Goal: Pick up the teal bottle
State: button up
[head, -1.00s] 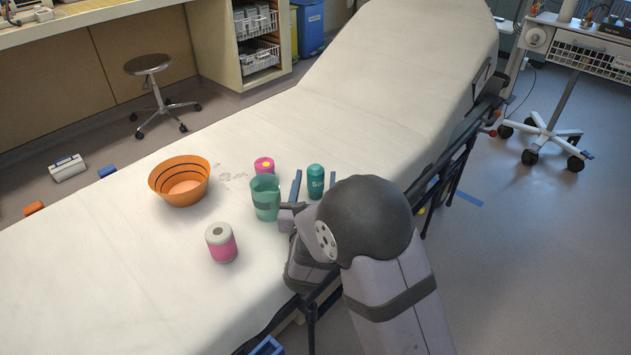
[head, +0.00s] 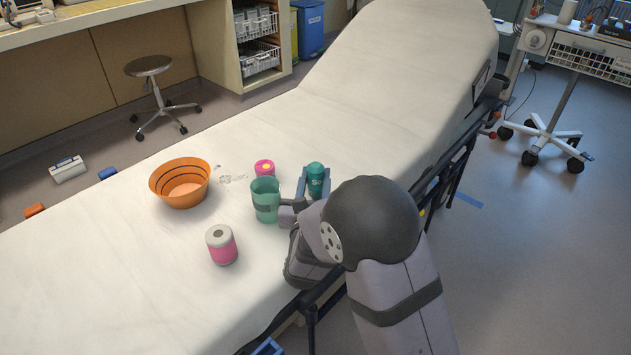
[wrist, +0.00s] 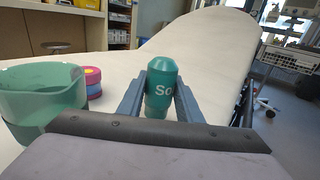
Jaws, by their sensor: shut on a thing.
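The teal bottle (head: 316,176) stands upright on the white stretcher, near its right edge. It has white lettering, and in the wrist view the bottle (wrist: 160,88) stands between the two blue-grey fingers. My gripper (head: 314,186) is shut on it, one finger on each side; in the wrist view the gripper (wrist: 160,104) holds it around its middle. The base of the bottle is partly hidden behind my gripper and arm in the head view.
A green cup (head: 265,203) stands close left of my gripper, with a small pink container (head: 264,168) behind it. A pink and white jar (head: 221,246) and an orange bowl (head: 180,190) stand further left. The stretcher (head: 350,95) is clear beyond the bottle.

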notch_tip(320, 180, up, 9)
jog(key=shift+f+p, duration=0.15)
jog(key=shift+p, duration=0.7)
